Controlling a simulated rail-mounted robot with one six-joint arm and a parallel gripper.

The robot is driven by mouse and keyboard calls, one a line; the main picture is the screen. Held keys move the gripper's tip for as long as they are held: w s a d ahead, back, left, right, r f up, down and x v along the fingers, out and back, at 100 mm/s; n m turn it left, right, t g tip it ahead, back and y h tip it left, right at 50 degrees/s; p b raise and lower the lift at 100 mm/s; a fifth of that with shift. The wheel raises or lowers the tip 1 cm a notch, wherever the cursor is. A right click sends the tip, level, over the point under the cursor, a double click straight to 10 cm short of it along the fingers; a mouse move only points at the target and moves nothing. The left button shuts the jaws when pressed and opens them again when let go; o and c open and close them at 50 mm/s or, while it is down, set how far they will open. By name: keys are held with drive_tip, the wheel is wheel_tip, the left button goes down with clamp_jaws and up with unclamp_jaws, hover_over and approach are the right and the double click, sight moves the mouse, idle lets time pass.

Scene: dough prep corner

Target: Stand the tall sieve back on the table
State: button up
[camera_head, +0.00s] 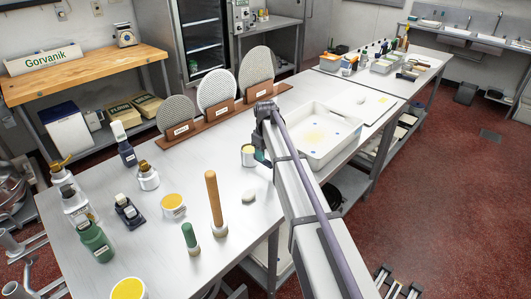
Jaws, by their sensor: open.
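Three round mesh discs, possibly sieves, stand upright in labelled wooden holders at the back of the steel table: a small one (176,113) at left, a white one (216,88) in the middle and a tall one (256,66) at right. I cannot tell which item the task calls the tall sieve. My arm reaches from the lower right over the table. I cannot make out my gripper's fingers; the arm covers that area. A small tub (248,156) and a dark green piece (262,158) show just left of the arm, the green piece partly hidden.
Bottles, including a green one (95,241), crowd the table's left. A wooden-handled tool (214,203), a green-handled tool (189,237) and a yellow-topped tub (173,206) stand near the front. A white tray (318,152) lies right of the arm. The table's middle is fairly clear.

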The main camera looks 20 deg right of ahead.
wheel_tip(320, 180, up, 8)
drive_tip(key=p, duration=0.6)
drive_tip(key=s+a+f+m+b, duration=0.1)
drive_tip(key=s+a+m, duration=0.1)
drive_tip(key=s, duration=1.4)
drive_tip(key=s+a+f+m+b, duration=0.2)
drive_tip(key=s+m, duration=0.2)
drive_tip(key=s, duration=1.3)
drive_tip(key=shift+a+f+b, duration=0.25)
drive_tip(key=shift+a+b, duration=0.05)
